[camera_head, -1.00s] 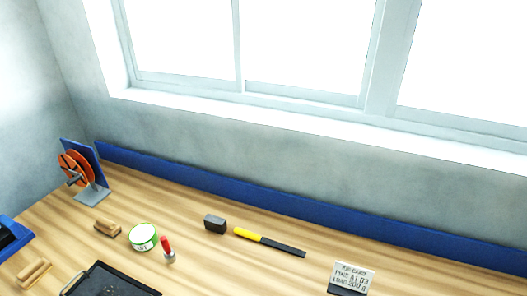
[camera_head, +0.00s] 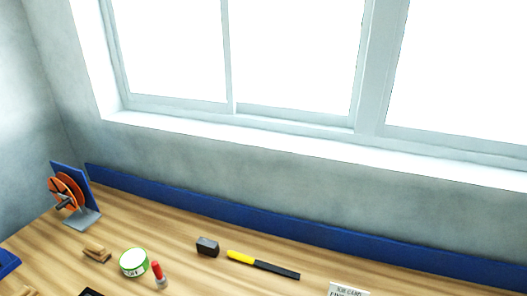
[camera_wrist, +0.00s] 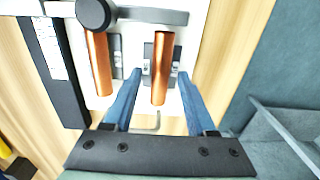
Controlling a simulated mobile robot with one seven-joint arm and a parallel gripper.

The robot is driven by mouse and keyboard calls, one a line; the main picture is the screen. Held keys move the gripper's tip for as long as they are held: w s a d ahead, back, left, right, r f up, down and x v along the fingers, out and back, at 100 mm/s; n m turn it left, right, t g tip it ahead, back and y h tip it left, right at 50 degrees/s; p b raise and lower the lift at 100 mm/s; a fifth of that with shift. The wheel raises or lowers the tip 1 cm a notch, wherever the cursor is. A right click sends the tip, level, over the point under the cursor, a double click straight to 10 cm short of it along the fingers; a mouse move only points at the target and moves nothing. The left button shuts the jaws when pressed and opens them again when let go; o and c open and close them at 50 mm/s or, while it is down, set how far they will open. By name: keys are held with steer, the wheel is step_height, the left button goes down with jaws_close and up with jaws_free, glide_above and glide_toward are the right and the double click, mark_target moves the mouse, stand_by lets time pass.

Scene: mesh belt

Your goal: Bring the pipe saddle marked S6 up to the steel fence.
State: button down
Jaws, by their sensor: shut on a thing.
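In the wrist view my gripper (camera_wrist: 160,72) has two blue fingers, closed on a dark grey piece (camera_wrist: 148,56) that looks like a pipe saddle. It lies at a copper pipe (camera_wrist: 160,84), which runs between the fingers. I cannot read an S6 mark on it. A second copper pipe (camera_wrist: 99,66) lies to the left, with a similar grey piece (camera_wrist: 116,60) beside it. Both pipes are over a white board (camera_wrist: 196,18). I cannot pick out the steel fence with certainty. The head view shows neither my gripper nor the saddle.
In the wrist view a dark bar (camera_wrist: 148,15) crosses above the pipes, and a dark block with a white label (camera_wrist: 52,50) stands at left. In the head view the bench holds a reel (camera_head: 67,192), green-rimmed tape (camera_head: 133,262), a black block (camera_head: 208,246) and a yellow-handled tool (camera_head: 262,264).

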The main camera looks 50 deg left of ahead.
steer(key=shift+w+d, duration=0.2)
steer(key=shift+d, duration=0.1)
steer(key=shift+c, duration=0.6)
jaws_free()
step_height(320, 180, up, 13)
steer(key=p, duration=0.4)
